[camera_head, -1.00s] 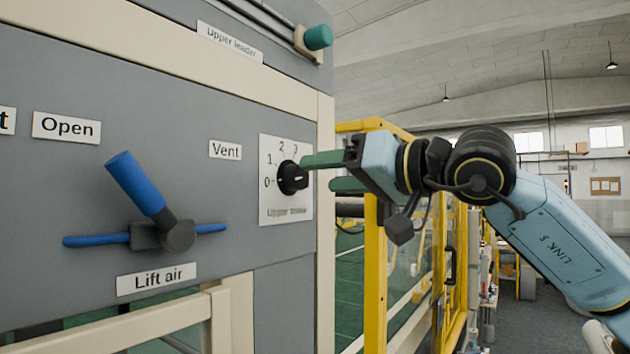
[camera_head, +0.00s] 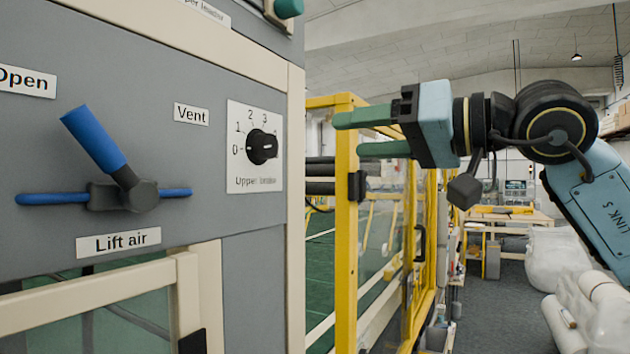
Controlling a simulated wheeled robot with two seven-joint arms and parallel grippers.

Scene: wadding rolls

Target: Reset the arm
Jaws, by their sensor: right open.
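My right gripper (camera_head: 365,133) is at the right of the head view, its two green fingers apart and pointing left, with nothing between them. It is in the air, clear of the grey panel (camera_head: 60,125) and to the right of the black rotary knob (camera_head: 262,147). The knob sits on a white dial plate (camera_head: 268,107) numbered from 0 upward. The blue lift air lever (camera_head: 94,139) leans up and left on the panel, between the Open and Vent labels. My left gripper is not in view.
A yellow-framed guard (camera_head: 346,230) stands behind my right gripper. A cream post (camera_head: 296,220) edges the panel. At the right, white wrapped rolls (camera_head: 560,262) lie on the floor, with a workbench (camera_head: 508,216) farther back. Open floor shows between guard and rolls.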

